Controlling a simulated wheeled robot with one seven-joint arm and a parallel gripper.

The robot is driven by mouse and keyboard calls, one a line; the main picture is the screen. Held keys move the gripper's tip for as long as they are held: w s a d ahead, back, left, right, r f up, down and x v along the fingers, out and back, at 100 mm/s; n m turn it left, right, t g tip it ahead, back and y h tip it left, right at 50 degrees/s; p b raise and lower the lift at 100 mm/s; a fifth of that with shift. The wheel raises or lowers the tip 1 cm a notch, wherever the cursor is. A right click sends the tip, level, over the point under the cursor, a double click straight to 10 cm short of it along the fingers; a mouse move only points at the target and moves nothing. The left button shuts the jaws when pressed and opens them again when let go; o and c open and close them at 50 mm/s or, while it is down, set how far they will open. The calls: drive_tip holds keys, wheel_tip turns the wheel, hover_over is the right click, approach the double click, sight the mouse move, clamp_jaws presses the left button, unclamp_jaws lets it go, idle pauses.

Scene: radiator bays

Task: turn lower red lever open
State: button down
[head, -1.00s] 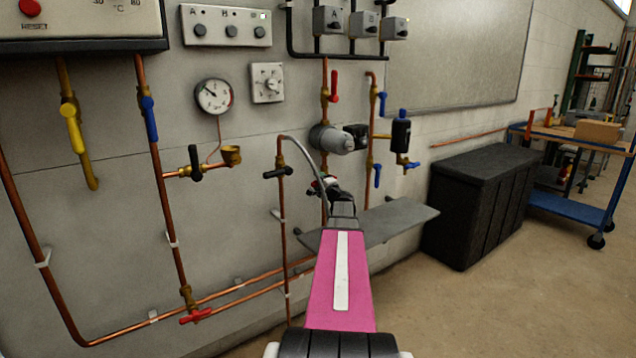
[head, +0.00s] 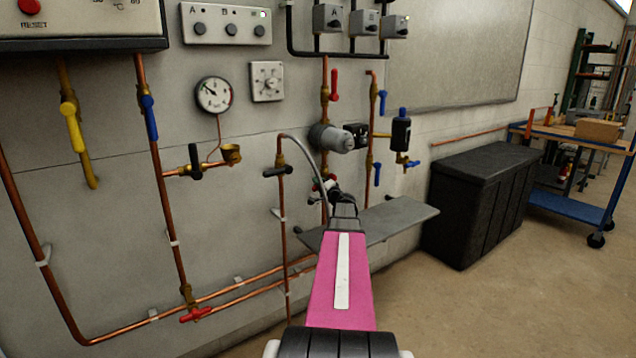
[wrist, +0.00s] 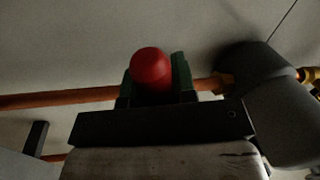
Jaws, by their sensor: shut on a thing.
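The lower red lever (wrist: 152,68) shows in the wrist view as a rounded red end standing between my two dark green jaw pads. My gripper (wrist: 156,84) is shut on it. A copper pipe runs behind the lever. In the head view my gripper (head: 331,190) is at the vertical pipe below the grey pump. Only a small bit of red shows there, and my arm and gripper hide most of the lever and its valve body.
The grey pump (head: 331,138) and an upper red lever (head: 334,85) are above my gripper. A grey shelf (head: 395,222) juts out just below and right. A black hose valve (head: 277,172) is to the left. A black box (head: 478,205) stands at right.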

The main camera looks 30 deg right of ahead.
drive_tip(key=d+f+n+g+y, duration=0.2)
drive_tip(key=d+f+n, duration=0.3)
drive_tip(key=n, duration=1.1)
drive_tip(key=shift+w+d+g, duration=0.2)
drive_tip(key=shift+d+g, duration=0.1)
drive_tip(key=shift+d, duration=0.2)
drive_tip(key=shift+n, duration=0.3)
drive_tip(key=c, duration=0.9)
unclamp_jaws()
drive_tip(key=v, duration=1)
drive_tip(key=shift+s+d, duration=0.15)
drive_tip(key=shift+s, duration=0.25)
